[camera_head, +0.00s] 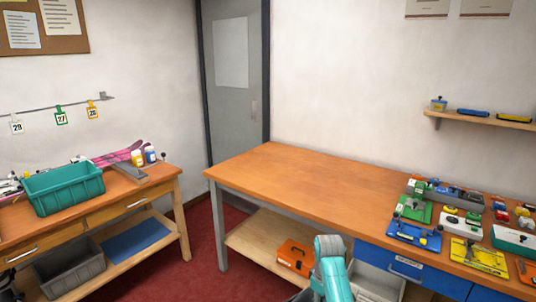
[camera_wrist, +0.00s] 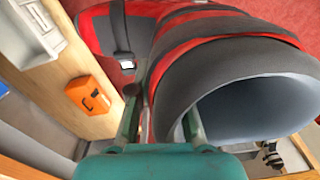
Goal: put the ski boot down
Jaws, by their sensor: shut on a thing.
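The ski boot (camera_wrist: 205,50) is dark grey with red bands and a strap with a metal buckle. It fills much of the wrist view, its open grey cuff facing the lower right. My gripper (camera_wrist: 162,118) is shut on the cuff wall, one finger on each side. The inner finger's tip is partly hidden by the cuff. The boot and my gripper do not show in the head view, where only part of my teal arm is seen at the bottom edge.
The long wooden bench (camera_head: 310,185) is bare on its left and middle. Colourful binding parts crowd its right end, with a green plate (camera_head: 412,210) nearest the bare area. An orange case (camera_head: 296,258) sits on the lower shelf. A teal crate (camera_head: 65,190) stands on the left table.

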